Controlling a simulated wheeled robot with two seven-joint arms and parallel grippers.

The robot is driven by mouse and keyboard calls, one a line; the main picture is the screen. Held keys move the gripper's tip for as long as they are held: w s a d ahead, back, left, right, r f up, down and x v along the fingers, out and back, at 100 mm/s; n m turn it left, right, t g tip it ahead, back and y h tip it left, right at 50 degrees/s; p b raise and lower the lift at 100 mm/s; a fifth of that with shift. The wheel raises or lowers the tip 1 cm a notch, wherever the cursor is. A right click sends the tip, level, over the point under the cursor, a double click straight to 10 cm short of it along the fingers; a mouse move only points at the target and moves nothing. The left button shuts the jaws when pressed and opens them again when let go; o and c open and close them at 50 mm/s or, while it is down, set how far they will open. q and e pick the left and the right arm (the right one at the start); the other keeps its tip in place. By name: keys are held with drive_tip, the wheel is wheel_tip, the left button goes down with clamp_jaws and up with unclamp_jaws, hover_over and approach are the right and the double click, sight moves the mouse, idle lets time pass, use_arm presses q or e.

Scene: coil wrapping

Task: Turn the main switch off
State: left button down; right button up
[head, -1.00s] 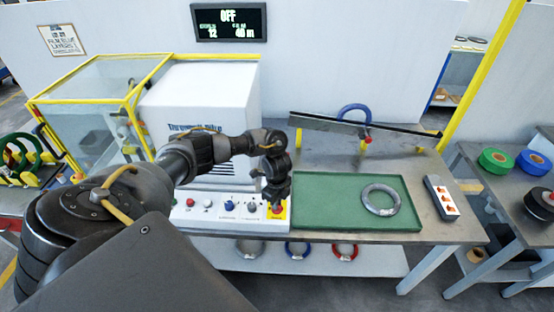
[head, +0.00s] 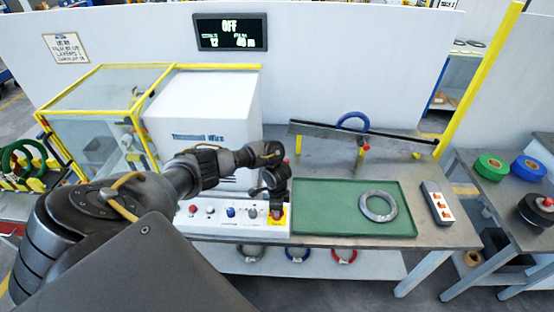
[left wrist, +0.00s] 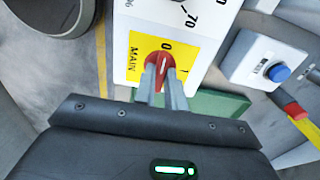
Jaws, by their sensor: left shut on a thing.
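The main switch is a red knob on a yellow plate (head: 281,223) at the right end of the white control panel. In the left wrist view the red knob (left wrist: 160,66) has a white mark that points roughly towards the 0; a 1 stands to the right and MAIN to the left. My left gripper (left wrist: 162,88) is shut on the knob, its two fingers on either side. In the head view my left gripper (head: 277,211) comes down on the switch and hides much of it. My right gripper is not in view.
Buttons and knobs (head: 231,212) line the panel left of the switch. The white machine (head: 205,115) stands behind my arm.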

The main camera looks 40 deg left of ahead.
use_arm(q)
drive_tip(key=shift+w+d+r, duration=0.1)
drive_tip(key=shift+w, duration=0.1)
drive_tip(key=c, duration=1.5)
unclamp_jaws()
drive_tip(key=shift+o, duration=0.2)
drive_tip(key=shift+r, duration=0.4)
wheel_tip(320, 180, up, 10)
